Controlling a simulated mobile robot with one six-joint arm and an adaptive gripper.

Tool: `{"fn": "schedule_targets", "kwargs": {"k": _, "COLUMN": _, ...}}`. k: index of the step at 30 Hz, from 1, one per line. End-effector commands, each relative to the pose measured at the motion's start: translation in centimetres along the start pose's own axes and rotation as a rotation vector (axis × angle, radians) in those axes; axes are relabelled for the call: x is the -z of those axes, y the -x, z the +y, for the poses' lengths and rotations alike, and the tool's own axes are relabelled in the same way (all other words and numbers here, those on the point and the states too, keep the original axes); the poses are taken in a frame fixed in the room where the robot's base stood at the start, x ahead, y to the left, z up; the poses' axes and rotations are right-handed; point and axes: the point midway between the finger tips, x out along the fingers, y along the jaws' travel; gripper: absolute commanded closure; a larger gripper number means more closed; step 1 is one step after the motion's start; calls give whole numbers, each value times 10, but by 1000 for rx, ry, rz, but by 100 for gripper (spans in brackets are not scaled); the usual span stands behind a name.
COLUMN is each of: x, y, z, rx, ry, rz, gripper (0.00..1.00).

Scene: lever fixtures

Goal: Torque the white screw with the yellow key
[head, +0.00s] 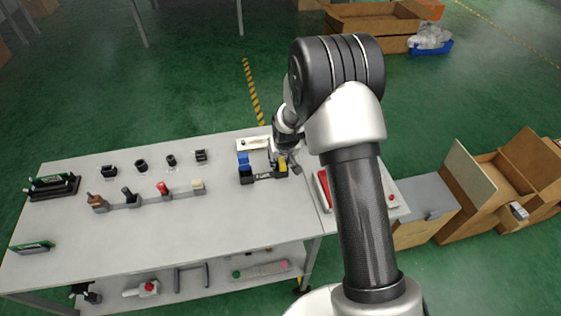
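A small yellow piece (283,165), likely the yellow key, is at the right end of a black holder (263,177) on the grey table. My gripper (281,160) is right at the yellow piece, pointing down. The fingers are too small and dark to show whether they touch or close on it. A blue piece (243,160) stands at the holder's left end. A cream-white piece (198,185), possibly the white screw, is at the right end of a row on a grey bar. It stands left of the holder, apart from my gripper.
The row also holds red (163,188), black (130,195) and brown (97,203) pieces. Several small black fixtures (140,166) stand behind it. A white plate (252,143) lies behind the holder, and a red item (323,188) to its right. The table's front area (150,245) is clear.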

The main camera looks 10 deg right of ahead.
Motion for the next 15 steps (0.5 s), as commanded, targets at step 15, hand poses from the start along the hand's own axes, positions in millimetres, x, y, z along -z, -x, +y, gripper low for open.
{"fn": "schedule_targets", "kwargs": {"k": 15, "x": 0, "y": 0, "z": 0, "rx": 0, "ry": 0, "rz": 0, "gripper": 100}}
